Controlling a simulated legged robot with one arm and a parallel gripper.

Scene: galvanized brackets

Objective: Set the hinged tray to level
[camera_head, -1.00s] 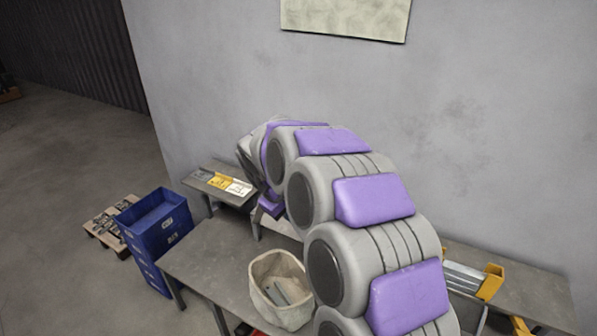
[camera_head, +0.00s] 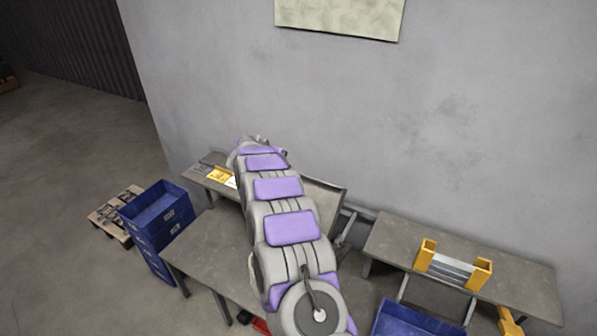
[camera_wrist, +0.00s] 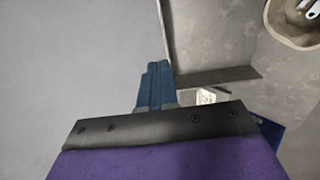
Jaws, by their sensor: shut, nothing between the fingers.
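A grey rimmed panel that looks like the hinged tray (camera_head: 322,196) stands tilted behind my arm in the head view, near the wall. My arm covers its left part, and I cannot see its hinge. In the wrist view, a flat grey panel (camera_wrist: 205,40) with a dark lower edge lies just beyond and right of the fingers; it looks like the same tray. My gripper (camera_wrist: 154,66) shows its two blue fingers together, shut and empty, close to the panel's left edge. I cannot tell whether they touch it. In the head view my arm hides the fingers.
A grey table (camera_head: 205,245) stands in front, with a cloth bag (camera_wrist: 291,32) on it. Stacked blue crates (camera_head: 158,215) stand left. A right shelf (camera_head: 395,240) carries yellow brackets (camera_head: 482,271). Another blue crate (camera_head: 395,322) is at the bottom. The wall is close behind.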

